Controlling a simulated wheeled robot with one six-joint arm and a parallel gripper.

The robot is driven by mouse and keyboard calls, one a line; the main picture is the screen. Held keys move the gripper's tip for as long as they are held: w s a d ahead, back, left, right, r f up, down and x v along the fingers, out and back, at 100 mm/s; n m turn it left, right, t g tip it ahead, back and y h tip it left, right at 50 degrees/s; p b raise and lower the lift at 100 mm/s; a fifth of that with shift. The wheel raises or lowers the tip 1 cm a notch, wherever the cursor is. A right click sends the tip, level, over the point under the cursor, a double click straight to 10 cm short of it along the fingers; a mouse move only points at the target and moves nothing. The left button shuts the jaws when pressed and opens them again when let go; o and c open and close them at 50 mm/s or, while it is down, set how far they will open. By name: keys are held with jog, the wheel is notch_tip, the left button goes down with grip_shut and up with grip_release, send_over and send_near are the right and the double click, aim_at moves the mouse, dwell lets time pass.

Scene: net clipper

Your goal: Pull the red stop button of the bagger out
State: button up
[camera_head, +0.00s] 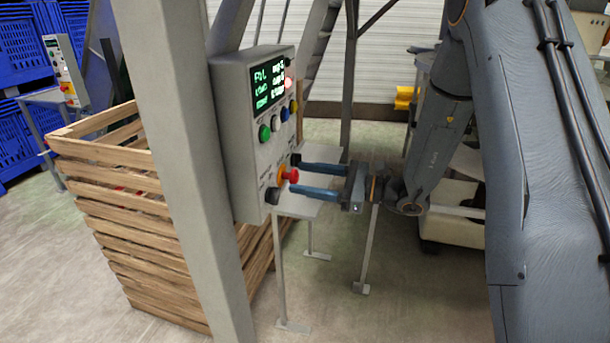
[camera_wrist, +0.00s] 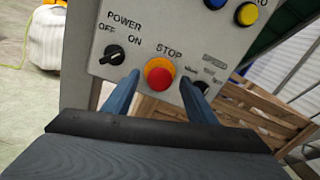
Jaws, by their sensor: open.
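The red stop button (camera_head: 291,175) sits on a yellow-orange collar on the front of the bagger's grey control box (camera_head: 232,160). In the wrist view the red stop button (camera_wrist: 159,78) is under the word STOP, between my two fingers. My gripper (camera_head: 296,176) is open, its blue fingers reaching from the right toward the panel. In the wrist view my gripper (camera_wrist: 160,83) has one fingertip on each side of the button, with a visible gap to both. I cannot tell how close the fingertips are to the panel face.
A black power knob (camera_wrist: 115,54) is left of the button and a speed knob (camera_wrist: 201,87) right of it. Green, white, blue and yellow buttons and a lit screen (camera_head: 268,83) are above. A grey post (camera_head: 178,150) and a wooden crate (camera_head: 120,200) stand beside the box.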

jog(key=shift+w+a, duration=0.1)
jog(key=shift+a, duration=0.2)
grip_shut()
jog(key=shift+s+d, duration=0.2)
jog(key=shift+d, duration=0.45)
grip_release()
jog(key=shift+d, duration=0.1)
jog(key=b+v, duration=0.3)
jog(key=v, duration=0.4)
jog(key=shift+s+d, duration=0.2)
jog(key=shift+d, duration=0.1)
